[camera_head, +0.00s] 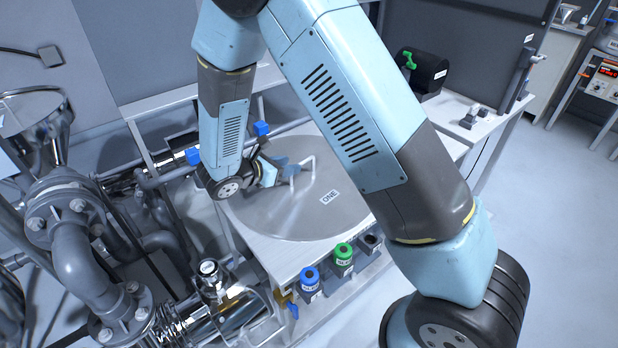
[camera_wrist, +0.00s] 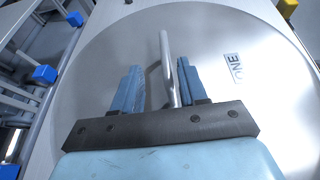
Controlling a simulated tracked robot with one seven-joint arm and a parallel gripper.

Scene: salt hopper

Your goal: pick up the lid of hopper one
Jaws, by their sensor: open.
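The lid of hopper one (camera_head: 270,216) is a round, flat metal disc with a "ONE" label, lying on a white-topped bench. Its bar handle (camera_head: 313,165) stands up from the lid, right beside my gripper (camera_head: 288,166). In the wrist view the lid (camera_wrist: 215,40) fills most of the picture. There the handle (camera_wrist: 167,65) runs between the two blue fingers of my gripper (camera_wrist: 158,80). The fingers are open, with a gap on the left of the handle and the right finger close to it. I cannot tell whether that finger touches it.
A blue-capped fitting (camera_head: 308,281) and a green-capped fitting (camera_head: 343,254) sit at the bench's front edge. Grey piping (camera_head: 80,255) and a metal funnel (camera_head: 35,115) stand at the left. A black cylinder (camera_head: 422,72) is on the bench behind. Open floor lies at the right.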

